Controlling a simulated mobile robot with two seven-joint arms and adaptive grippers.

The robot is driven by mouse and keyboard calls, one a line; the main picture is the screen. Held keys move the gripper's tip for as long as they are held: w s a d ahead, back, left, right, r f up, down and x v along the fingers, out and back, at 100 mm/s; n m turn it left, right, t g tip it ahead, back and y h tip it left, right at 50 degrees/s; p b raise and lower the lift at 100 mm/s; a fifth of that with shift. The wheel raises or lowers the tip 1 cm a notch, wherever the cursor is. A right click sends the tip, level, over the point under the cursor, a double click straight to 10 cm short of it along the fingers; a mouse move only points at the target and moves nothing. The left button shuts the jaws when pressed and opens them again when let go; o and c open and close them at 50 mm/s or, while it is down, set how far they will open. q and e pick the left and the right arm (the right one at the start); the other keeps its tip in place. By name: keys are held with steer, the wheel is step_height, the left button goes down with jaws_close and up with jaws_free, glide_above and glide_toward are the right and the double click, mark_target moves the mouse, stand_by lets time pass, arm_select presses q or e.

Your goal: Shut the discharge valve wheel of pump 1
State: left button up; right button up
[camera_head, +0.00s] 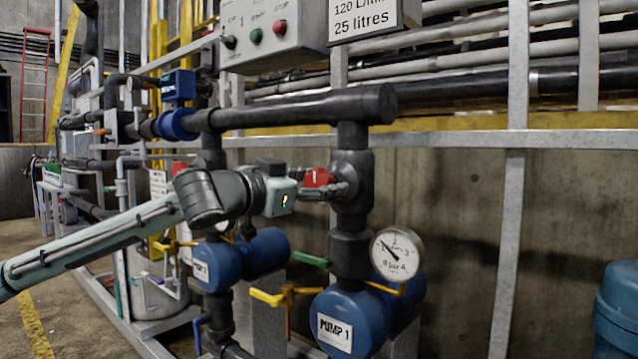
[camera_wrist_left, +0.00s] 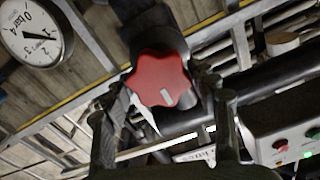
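The red lobed valve wheel (camera_head: 318,177) sits on the left side of the black vertical pipe above the blue pump labelled PUMP 1 (camera_head: 374,318). My left gripper (camera_head: 324,190) is at this wheel, coming from the left and partly covering it. In the left wrist view the wheel (camera_wrist_left: 158,78) faces the camera, with a pale mark near its lower edge. The left gripper's fingers (camera_wrist_left: 158,112) stand apart on both sides of the wheel. Gaps show beside it, and I cannot tell whether either finger touches it. My right gripper is not in view.
A pressure gauge (camera_head: 397,253) is right of the pipe, below the wheel. A yellow-handled valve (camera_head: 268,297) and a green handle (camera_head: 311,259) are below. A control box (camera_head: 270,35) and a thick horizontal pipe (camera_head: 290,109) are above. A second blue pump (camera_head: 215,267) stands left.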

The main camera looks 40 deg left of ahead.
arm_select(q)
steer(key=shift+o, duration=1.4)
steer(key=shift+s, duration=0.15)
steer(key=shift+s, duration=0.55)
steer(key=s+a, duration=0.1)
steer(key=s, duration=0.9)
steer(key=shift+s, duration=0.35)
